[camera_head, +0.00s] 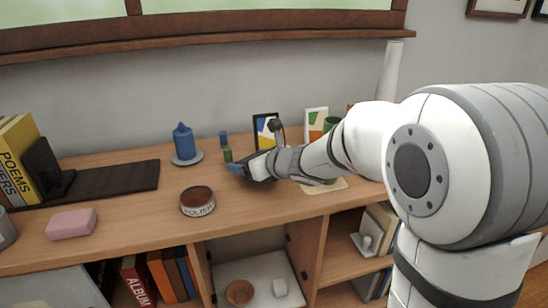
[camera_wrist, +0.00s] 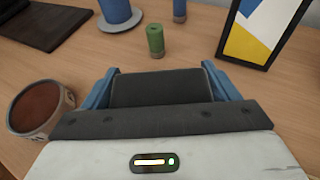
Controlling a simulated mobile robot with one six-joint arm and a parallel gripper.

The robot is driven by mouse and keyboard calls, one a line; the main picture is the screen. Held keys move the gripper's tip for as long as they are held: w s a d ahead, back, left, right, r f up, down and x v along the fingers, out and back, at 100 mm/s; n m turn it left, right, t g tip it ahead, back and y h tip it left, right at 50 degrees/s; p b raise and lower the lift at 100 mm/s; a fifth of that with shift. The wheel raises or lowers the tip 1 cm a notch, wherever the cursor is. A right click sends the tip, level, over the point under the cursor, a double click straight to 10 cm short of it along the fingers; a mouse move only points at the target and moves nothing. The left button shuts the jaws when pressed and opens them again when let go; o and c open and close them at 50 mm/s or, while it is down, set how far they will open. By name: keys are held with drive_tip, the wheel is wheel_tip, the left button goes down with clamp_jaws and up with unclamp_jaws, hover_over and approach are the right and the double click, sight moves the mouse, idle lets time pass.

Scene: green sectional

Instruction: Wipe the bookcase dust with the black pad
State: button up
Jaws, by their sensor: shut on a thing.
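My gripper (camera_head: 240,166) is low over the wooden top of the bookcase (camera_head: 130,222), right of the middle. In the wrist view its two blue fingers (camera_wrist: 164,82) are shut on the black pad (camera_wrist: 158,88), which lies flat between them. In the head view the pad is mostly hidden by the gripper and arm. I cannot tell whether the pad touches the wood. No dust can be made out on the visible wood.
A polish tin (camera_head: 197,203) stands left of my gripper. A green cylinder (camera_head: 227,154), a blue cylinder (camera_head: 223,138), a blue candle (camera_head: 183,141) and a picture frame (camera_head: 265,131) stand behind. A pink block (camera_head: 71,223), a dark mat (camera_head: 115,179) and books (camera_head: 20,160) are left.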

drive_tip(key=shift+w+r+p, duration=0.25)
drive_tip(key=shift+r+p, duration=0.25)
drive_tip(key=shift+r, duration=0.4)
drive_tip(key=shift+r+p, duration=1)
drive_tip(key=shift+r, duration=0.6)
drive_tip(key=shift+s, duration=0.1)
drive_tip(key=shift+f, duration=0.1)
